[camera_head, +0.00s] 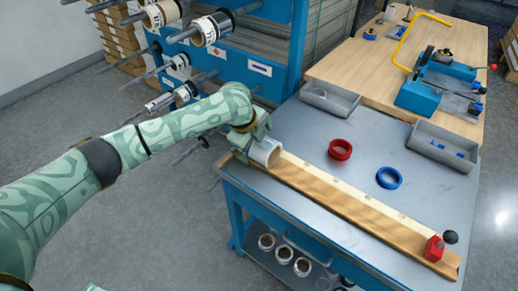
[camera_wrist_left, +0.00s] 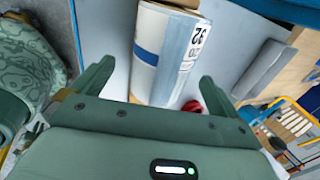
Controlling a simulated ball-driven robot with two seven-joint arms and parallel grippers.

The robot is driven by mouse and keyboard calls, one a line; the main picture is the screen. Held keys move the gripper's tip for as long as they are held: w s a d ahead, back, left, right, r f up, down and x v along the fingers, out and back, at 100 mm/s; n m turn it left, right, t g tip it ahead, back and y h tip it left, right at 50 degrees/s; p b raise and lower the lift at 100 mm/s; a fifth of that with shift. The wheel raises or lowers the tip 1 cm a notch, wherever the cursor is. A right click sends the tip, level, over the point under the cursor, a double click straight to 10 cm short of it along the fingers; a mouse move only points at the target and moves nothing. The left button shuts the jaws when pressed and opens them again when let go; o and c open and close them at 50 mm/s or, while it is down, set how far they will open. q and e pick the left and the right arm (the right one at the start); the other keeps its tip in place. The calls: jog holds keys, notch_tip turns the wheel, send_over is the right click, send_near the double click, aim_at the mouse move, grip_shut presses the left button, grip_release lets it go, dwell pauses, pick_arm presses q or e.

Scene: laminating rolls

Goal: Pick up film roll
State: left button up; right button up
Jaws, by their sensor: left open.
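A white film roll (camera_head: 266,152) lies at the left end of a wooden board on the grey-topped cart. The left wrist view shows the film roll (camera_wrist_left: 162,50) with a blue band and a label reading 32. My left gripper (camera_head: 255,134) is at the roll, at the cart's far left corner. In the left wrist view my left gripper (camera_wrist_left: 156,78) is open, with a finger to either side of the roll and visible gaps beside it. The gripper hides part of the roll in the head view. My right gripper is not in view.
The wooden board (camera_head: 350,206) runs along the cart's front edge to a red clamp (camera_head: 434,248). A red ring (camera_head: 340,149), a blue ring (camera_head: 389,178) and two grey trays (camera_head: 330,98) (camera_head: 442,146) are on the cart. A blue rack (camera_head: 262,75) holding rolls on rods stands behind my left arm.

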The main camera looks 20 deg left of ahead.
pick_arm(q)
jog(key=b+x, duration=0.2)
jog(key=x, duration=0.3)
jog(key=shift+w+r+b, duration=0.1)
jog(key=shift+w+b, duration=0.05)
jog(key=shift+b, duration=0.15)
jog(key=shift+r, duration=0.15)
jog(key=c, duration=1.3)
